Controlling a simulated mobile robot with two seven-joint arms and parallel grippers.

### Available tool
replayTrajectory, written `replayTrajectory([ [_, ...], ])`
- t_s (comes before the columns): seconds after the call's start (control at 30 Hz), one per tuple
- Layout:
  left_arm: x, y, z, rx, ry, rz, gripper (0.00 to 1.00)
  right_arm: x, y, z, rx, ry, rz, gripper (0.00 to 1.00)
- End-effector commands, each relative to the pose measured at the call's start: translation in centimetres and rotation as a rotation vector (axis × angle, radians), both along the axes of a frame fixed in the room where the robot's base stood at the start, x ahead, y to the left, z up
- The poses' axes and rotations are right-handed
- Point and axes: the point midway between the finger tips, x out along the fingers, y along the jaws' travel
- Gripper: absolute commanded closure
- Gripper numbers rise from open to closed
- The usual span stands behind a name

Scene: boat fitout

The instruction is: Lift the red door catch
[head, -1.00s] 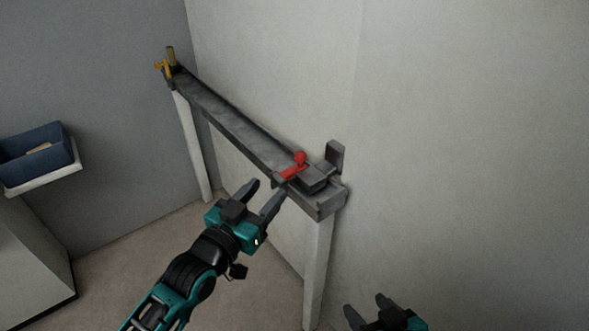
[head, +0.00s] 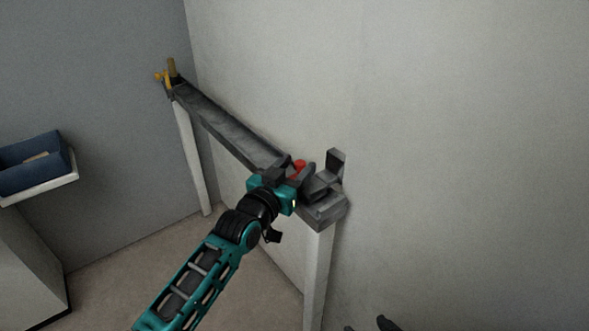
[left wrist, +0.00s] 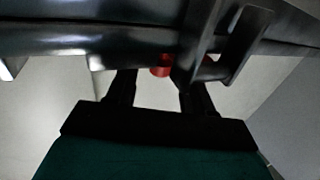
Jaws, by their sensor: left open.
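The red door catch (head: 299,168) sits near the right end of the grey rail, beside a grey block. In the head view my left gripper (head: 288,172) is at the catch and hides most of it. In the left wrist view a red piece of the catch (left wrist: 161,66) shows between the two dark fingers (left wrist: 158,88), nearer the left one. The fingers are apart, and I cannot tell whether either touches the catch. My right gripper (head: 372,325) shows only as dark fingertips at the bottom edge of the head view.
The grey rail (head: 222,122) runs along the pale wall on white posts (head: 318,270). A grey upright bracket (head: 336,162) stands just right of the catch. Yellow fittings (head: 168,75) are at the rail's far end. A blue bin (head: 35,165) is at the left.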

Motion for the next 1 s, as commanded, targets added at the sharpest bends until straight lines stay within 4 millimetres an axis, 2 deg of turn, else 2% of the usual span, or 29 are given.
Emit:
replayTrajectory([
  [0.07,-0.01,0.01,0.01,0.0,0.0,0.0,0.48,-0.01,-0.02,-0.01,0.0,0.0,0.0,0.4],
  [0.6,-0.03,0.05,-0.02,0.0,0.0,0.0,0.99,-0.05,-0.11,-0.06,-0.004,0.001,0.001,0.4],
  [1.0,-0.04,0.06,-0.06,-0.001,-0.001,0.001,1.0,-0.07,-0.19,-0.14,-0.007,0.001,0.005,0.4],
])
